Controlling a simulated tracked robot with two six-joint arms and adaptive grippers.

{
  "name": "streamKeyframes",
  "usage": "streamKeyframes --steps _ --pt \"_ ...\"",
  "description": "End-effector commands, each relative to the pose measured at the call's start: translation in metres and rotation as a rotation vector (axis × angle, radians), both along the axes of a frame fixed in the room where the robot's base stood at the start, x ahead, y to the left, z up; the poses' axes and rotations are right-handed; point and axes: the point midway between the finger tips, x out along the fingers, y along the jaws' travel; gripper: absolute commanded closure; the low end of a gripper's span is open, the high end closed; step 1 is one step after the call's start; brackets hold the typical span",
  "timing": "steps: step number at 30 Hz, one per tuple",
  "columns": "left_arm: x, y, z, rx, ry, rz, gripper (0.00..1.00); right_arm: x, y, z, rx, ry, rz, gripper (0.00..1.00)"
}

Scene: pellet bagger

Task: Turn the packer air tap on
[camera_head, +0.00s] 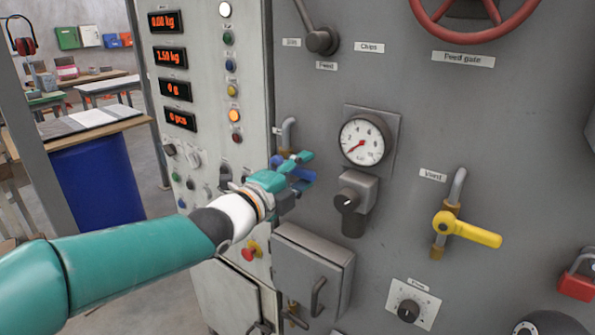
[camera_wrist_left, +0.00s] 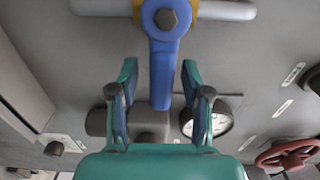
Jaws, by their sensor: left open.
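The tap with the blue lever (camera_head: 301,174) sits on the grey machine front, on a thin grey pipe (camera_head: 288,130), left of the gauge. I take it for the packer air tap; no label of its own is readable. My left gripper (camera_head: 292,165) is at it and hides much of it in the head view. In the left wrist view the blue lever (camera_wrist_left: 164,75) hangs from its bolt at the top and reaches between the two fingers of my open left gripper (camera_wrist_left: 160,85), with a gap on each side. My right gripper is not seen.
A pressure gauge (camera_head: 362,141), its needle low, and a black-knobbed regulator (camera_head: 353,200) are close right. Farther right is the yellow Vent tap (camera_head: 468,231). A grey box (camera_head: 310,266) juts out below. The control panel (camera_head: 212,100) stands left.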

Motion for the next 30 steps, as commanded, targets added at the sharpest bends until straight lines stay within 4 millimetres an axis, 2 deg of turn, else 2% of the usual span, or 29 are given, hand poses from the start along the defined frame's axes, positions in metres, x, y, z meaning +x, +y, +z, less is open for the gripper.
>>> streamKeyframes --steps 2,11,18,19,22,30 --pt "0.000 0.000 0.000 0.000 0.000 0.000 0.52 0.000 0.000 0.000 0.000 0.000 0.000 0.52" --pt "0.000 0.001 0.000 0.001 0.001 0.000 1.00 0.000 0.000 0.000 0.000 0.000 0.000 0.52" --pt "-0.001 0.001 -0.001 0.001 0.003 0.001 1.00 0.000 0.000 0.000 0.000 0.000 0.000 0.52" --pt "0.000 0.012 -0.001 0.002 0.002 0.005 1.00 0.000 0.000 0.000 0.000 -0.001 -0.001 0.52" --pt "0.000 0.006 -0.001 -0.001 0.006 0.004 1.00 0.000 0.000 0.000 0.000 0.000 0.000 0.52" --pt "0.000 0.004 0.003 -0.060 0.046 0.006 1.00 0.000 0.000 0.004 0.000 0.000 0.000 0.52"
